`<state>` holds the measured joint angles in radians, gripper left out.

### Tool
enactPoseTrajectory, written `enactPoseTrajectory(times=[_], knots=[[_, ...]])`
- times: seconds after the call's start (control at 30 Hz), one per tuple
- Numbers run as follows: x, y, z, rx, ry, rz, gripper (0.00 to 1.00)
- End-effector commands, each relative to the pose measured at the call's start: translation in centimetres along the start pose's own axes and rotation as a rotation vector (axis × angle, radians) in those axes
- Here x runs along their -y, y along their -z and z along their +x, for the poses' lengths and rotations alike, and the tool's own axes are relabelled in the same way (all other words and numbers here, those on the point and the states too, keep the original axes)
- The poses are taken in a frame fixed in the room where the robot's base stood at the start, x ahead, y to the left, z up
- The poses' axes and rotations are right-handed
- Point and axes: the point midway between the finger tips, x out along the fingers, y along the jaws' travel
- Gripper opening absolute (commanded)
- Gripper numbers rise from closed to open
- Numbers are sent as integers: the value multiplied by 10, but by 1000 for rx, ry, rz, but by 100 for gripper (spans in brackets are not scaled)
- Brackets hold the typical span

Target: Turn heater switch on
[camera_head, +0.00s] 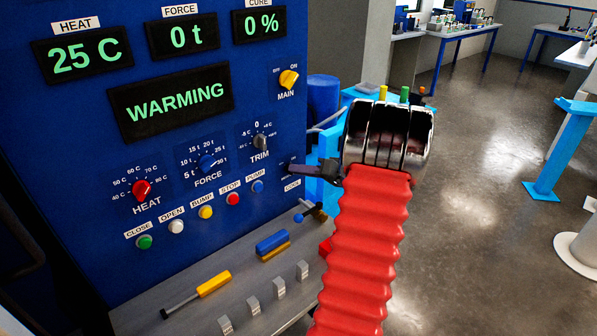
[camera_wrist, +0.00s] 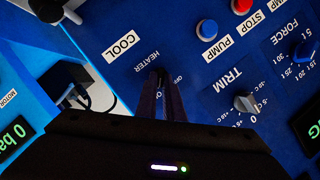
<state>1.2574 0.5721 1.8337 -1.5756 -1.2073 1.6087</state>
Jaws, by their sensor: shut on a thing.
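The heater switch is on the blue control panel, at the HEATER label (camera_wrist: 147,62) in the wrist view. My gripper (camera_wrist: 160,76) has its dark fingers closed together over the switch, so the switch is hidden and its position cannot be read. Part of an OFF marking shows just right of the fingertips. In the head view my gripper (camera_head: 289,169) reaches the panel's right edge, just above the COOL label (camera_head: 292,184). The HEAT display (camera_head: 83,54) reads 25 C and the larger display (camera_head: 171,101) reads WARMING.
The yellow MAIN switch (camera_head: 289,79) is above my gripper, and the TRIM knob (camera_head: 261,142) is to its left. The blue PUMP button (camera_head: 257,187) is close by. A grey ledge (camera_head: 190,310) with several tools lies below. Open floor is at right.

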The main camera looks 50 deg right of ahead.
Motion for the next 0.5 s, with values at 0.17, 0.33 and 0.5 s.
enactPoseTrajectory(times=[0.17,0.33,0.5], knots=[[-2,-2,1,3,-1,6,0],[-2,-2,1,3,-2,6,8],[-1,-2,1,2,-1,4,20]])
